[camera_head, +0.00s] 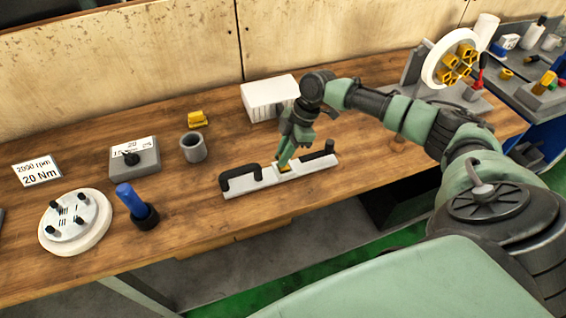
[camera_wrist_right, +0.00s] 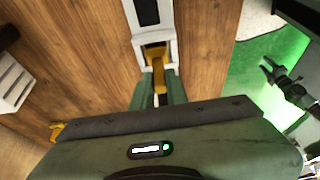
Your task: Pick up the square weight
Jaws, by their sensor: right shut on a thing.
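My right gripper (camera_head: 287,160) points down at the middle of a pale metal bar with black handles (camera_head: 240,187) that lies on the wooden bench. It is shut on a small yellow piece (camera_head: 285,170), which seems to be the square weight. In the right wrist view, the yellow piece (camera_wrist_right: 159,72) is between the fingers at the bar; its lower part is hidden, so I cannot tell whether it is lifted. Another yellow piece (camera_head: 198,119) stands apart at the back of the bench. My left gripper does not show.
A white box (camera_head: 268,97) stands behind the bar. A grey cup (camera_head: 193,148), a blue-handled tool (camera_head: 132,200) and a round pegged disc (camera_head: 76,222) are to the left. A wheel with yellow parts (camera_head: 452,60) stands back right. Bare wood lies between them.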

